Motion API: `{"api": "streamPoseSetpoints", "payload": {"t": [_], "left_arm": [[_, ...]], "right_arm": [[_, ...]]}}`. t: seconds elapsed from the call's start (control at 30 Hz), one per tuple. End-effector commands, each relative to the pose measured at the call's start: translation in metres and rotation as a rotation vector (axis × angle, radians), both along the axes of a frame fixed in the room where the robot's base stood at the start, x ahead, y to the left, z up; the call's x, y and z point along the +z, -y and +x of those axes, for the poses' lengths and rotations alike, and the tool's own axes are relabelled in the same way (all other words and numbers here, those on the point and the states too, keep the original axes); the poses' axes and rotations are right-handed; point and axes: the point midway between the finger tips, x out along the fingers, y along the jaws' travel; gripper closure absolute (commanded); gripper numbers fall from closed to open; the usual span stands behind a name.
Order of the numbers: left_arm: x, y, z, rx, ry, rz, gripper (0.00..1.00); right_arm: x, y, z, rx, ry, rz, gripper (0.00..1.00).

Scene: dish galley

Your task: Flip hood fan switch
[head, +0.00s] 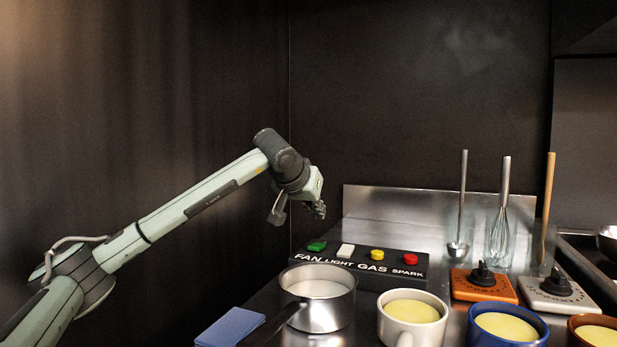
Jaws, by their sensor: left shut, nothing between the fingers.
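A black switch panel (365,264) stands on the steel counter, labelled FAN, LIGHT, GAS and SPARK. The green switch (317,246) sits above the FAN label at the panel's left end. A white switch (346,250), a yellow button (377,254) and a red button (411,259) follow to its right. My left gripper (318,210) is shut and empty, above the green switch in the picture and apart from it. How far it is from the switch in depth is hard to tell. My right gripper is not in view.
A steel saucepan (331,313) stands in front of the panel. Mugs of yellow liquid (412,325) line the front right. Orange (484,286) and grey (559,295) dial boxes stand behind them. A ladle (460,215) and whisk (501,225) are upright behind. A blue cloth (230,328) lies front left.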

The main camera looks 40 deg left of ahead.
Motion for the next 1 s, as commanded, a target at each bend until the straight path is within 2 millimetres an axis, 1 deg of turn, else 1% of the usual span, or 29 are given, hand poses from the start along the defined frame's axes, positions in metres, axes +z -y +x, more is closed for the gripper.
{"api": "streamPoseSetpoints", "payload": {"t": [0.03, 0.2, 0.4, 0.6, 1.0], "left_arm": [[0.01, 0.001, -0.007, -0.001, 0.007, 0.001, 1.0], [0.039, 0.006, -0.028, 0.0, 0.006, 0.0, 1.0], [0.061, 0.011, -0.045, 0.0, 0.003, -0.001, 1.0], [0.068, 0.012, -0.05, 0.0, 0.002, 0.0, 1.0], [0.068, 0.012, -0.05, 0.0, 0.001, 0.0, 1.0]], "right_arm": [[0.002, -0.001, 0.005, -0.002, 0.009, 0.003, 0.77], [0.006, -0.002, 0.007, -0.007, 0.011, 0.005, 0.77], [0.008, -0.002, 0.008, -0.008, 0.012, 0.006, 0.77], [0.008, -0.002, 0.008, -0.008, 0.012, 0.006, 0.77], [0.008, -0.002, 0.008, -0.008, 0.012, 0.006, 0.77]]}}
